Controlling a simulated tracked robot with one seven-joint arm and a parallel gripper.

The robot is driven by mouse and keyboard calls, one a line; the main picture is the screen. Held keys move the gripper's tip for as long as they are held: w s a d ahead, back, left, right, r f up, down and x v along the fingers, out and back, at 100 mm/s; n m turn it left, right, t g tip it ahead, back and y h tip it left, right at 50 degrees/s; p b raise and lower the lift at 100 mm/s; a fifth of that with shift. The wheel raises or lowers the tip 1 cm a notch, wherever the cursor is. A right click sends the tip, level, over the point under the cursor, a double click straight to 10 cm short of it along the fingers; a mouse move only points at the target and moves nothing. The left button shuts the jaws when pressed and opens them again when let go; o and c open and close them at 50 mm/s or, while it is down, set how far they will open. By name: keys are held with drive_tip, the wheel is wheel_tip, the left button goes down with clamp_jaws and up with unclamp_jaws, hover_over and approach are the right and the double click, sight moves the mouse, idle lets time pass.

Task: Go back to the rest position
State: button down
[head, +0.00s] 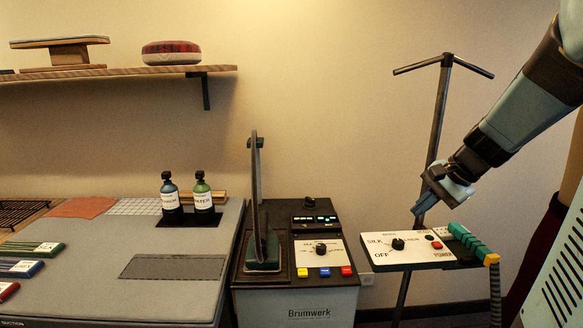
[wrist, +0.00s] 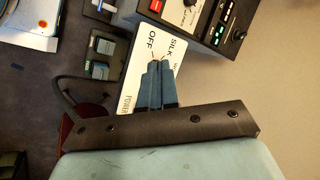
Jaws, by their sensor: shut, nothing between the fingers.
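My gripper (head: 419,209) is shut and empty. The panel has a black knob (head: 398,244) and a red button (head: 437,245). The fingers hide part of the panel in the wrist view. I cannot tell whether they touch it.
A Brumwerk machine (head: 308,310) with coloured buttons stands left of the panel. A black T-topped stand (head: 439,105) rises behind my gripper. A green handle with a cable (head: 470,240) lies at the panel's right. A grey table (head: 95,265) with two bottles is further left. The wall above the machine is clear.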

drive_tip(key=s+a+r+n+h, duration=0.2)
drive_tip(key=s+n, duration=0.3)
drive_tip(key=s, duration=0.3)
drive_tip(key=s+a+r+n+t+h, duration=0.1)
drive_tip(key=s+a+r+n+h, duration=0.1)
drive_tip(key=s, duration=0.6)
drive_tip(key=a+r+n, duration=0.1)
drive_tip(key=a+n, duration=0.1)
drive_tip(key=n, duration=0.1)
drive_tip(key=shift+s+a+r+t+h, duration=0.15)
drive_tip(key=shift+a+r+t+h, duration=0.15)
drive_tip(key=shift+a+r, duration=0.1)
